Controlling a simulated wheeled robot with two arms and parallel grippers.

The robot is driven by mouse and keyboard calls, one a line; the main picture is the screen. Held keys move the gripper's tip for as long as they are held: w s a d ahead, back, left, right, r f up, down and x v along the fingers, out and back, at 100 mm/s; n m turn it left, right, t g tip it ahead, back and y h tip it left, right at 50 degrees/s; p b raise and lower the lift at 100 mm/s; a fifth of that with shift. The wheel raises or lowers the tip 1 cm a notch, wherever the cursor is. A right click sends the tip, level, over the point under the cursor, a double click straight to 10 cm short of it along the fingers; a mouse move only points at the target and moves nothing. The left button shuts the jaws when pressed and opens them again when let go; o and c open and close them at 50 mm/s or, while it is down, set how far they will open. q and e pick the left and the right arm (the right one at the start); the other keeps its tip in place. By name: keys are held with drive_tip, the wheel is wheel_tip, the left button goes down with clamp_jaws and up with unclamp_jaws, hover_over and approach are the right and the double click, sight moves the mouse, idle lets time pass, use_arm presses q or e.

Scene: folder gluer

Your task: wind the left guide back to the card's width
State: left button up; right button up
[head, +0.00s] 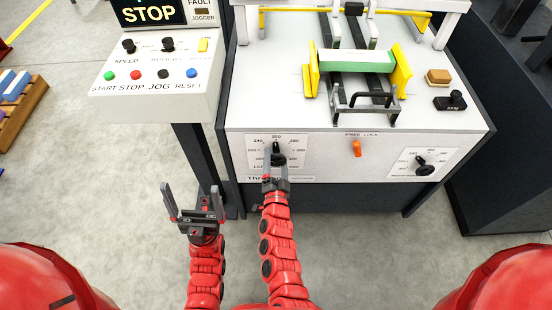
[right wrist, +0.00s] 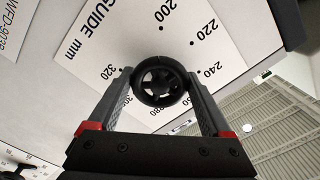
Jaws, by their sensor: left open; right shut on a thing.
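The left guide is a yellow plate (head: 311,72) on the machine's white deck. A second yellow guide plate (head: 401,72) stands to its right. A green card (head: 352,60) lies between them, spanning nearly from one to the other. My right gripper (head: 276,169) is shut on the black guide knob (head: 278,156) on the front panel. In the right wrist view its fingers stand on either side of the knob (right wrist: 162,81), over a "GUIDE mm" scale (right wrist: 100,38). The pointer's exact reading is unclear. My left gripper (head: 192,190) is open and empty, left of the panel.
An orange lever (head: 357,148) and another dial knob (head: 421,169) are on the same panel. A control box (head: 160,75) with coloured buttons and a STOP screen stands at the left. A wooden block (head: 438,77) and a black device (head: 451,101) rest on the deck's right.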

drive_tip(key=n, duration=0.3)
drive_tip(key=shift+n+p, duration=0.35)
drive_tip(key=shift+n, duration=0.05)
drive_tip(key=n, duration=0.4)
drive_tip(key=shift+f, duration=0.1)
drive_tip(key=shift+n, duration=0.3)
drive_tip(key=o, duration=1.2)
drive_tip(key=shift+c, duration=0.2)
drive_tip(key=shift+s, duration=0.1)
drive_tip(key=shift+s+p, duration=0.4)
drive_tip(key=shift+p, duration=0.05)
drive_tip(key=s+p, duration=0.5)
drive_tip(key=s, duration=1.1)
drive_tip(key=shift+s, duration=0.25)
